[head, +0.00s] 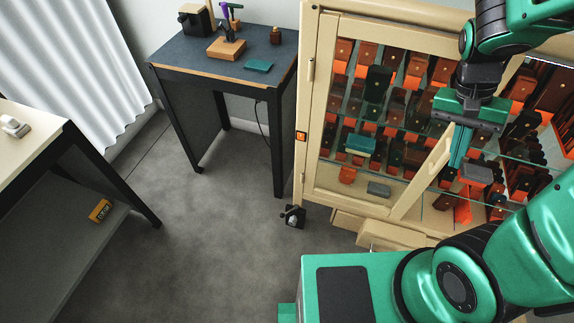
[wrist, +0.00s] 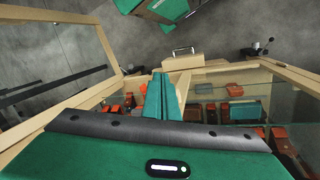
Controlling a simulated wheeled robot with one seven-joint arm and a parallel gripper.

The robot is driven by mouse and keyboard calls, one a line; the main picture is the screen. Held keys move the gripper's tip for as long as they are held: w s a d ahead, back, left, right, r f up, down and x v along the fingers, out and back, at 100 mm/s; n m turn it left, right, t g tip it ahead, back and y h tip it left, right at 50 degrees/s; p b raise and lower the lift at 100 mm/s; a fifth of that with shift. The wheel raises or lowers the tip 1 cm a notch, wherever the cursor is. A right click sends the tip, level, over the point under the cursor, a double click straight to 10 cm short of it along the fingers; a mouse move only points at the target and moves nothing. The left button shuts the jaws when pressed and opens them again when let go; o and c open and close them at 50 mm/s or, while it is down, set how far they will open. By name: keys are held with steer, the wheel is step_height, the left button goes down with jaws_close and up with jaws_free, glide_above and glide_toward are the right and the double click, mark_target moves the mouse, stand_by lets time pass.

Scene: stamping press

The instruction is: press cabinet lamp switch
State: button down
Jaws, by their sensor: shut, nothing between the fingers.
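The cream display cabinet (head: 311,90) stands at the right in the head view, with glass doors. A small orange switch with a dark surround (head: 301,136) sits on its left front edge, likely the lamp switch. My gripper (head: 458,163) is shut and empty, its teal fingers together and pointing down. It is in front of the cabinet's middle, well right of the switch and apart from it. In the wrist view the shut fingers (wrist: 158,78) overlap the middle upright of the cabinet frame (wrist: 183,85). I cannot make out the switch in the wrist view.
Orange and dark items fill the cabinet's glass shelves. A cream door frame (wrist: 105,45) stands out at the left in the wrist view. A dark workbench (head: 175,62) stands left of the cabinet, a cream-topped table (head: 40,118) farther left.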

steer(key=w+a+f+h, duration=0.5)
steer(key=w+a+f, duration=0.2)
steer(key=f, duration=0.1)
steer(key=n+t+y, duration=0.1)
steer(key=n+t, duration=0.3)
steer(key=t, duration=1.5)
glide_toward(301, 137)
steer(key=shift+x, duration=2.95)
steer(key=shift+w+f, duration=0.15)
